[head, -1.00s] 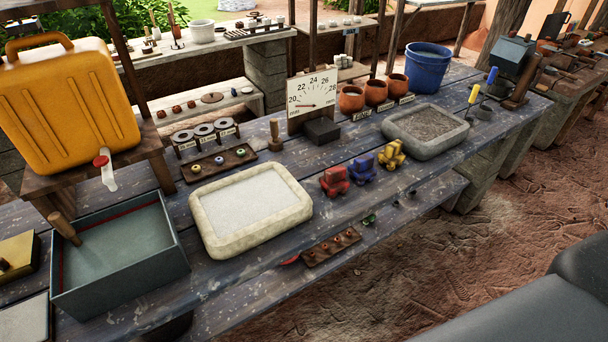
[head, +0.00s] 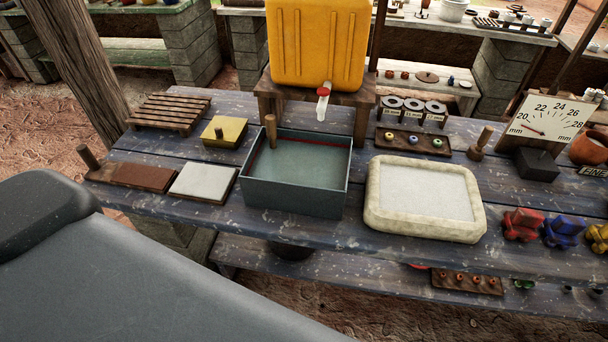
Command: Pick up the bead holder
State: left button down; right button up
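No single thing is clearly the bead holder. A dark wooden board (head: 400,146) with several coloured ring beads lies behind the pale stone-rimmed tray (head: 376,215). A small wooden piece with an upright handle (head: 480,143) stands to the right of that board. Another wooden board (head: 440,286) with several small reddish beads is on the lower shelf. I cannot tell which of these is meant. Neither of my grippers is in view.
A grey-blue basin (head: 290,200) with a wooden handle inside stands mid-bench, below a yellow water can (head: 318,45) on a wooden stand. A white slab (head: 203,181), a yellow block (head: 223,131) and a slatted rack (head: 170,112) are at left. Red (head: 522,224) and blue (head: 563,232) pieces stand at right.

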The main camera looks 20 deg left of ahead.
aim_at(562, 231)
jog(key=z, duration=1.7)
jog(key=i+z, duration=0.2)
jog(key=i, duration=0.55)
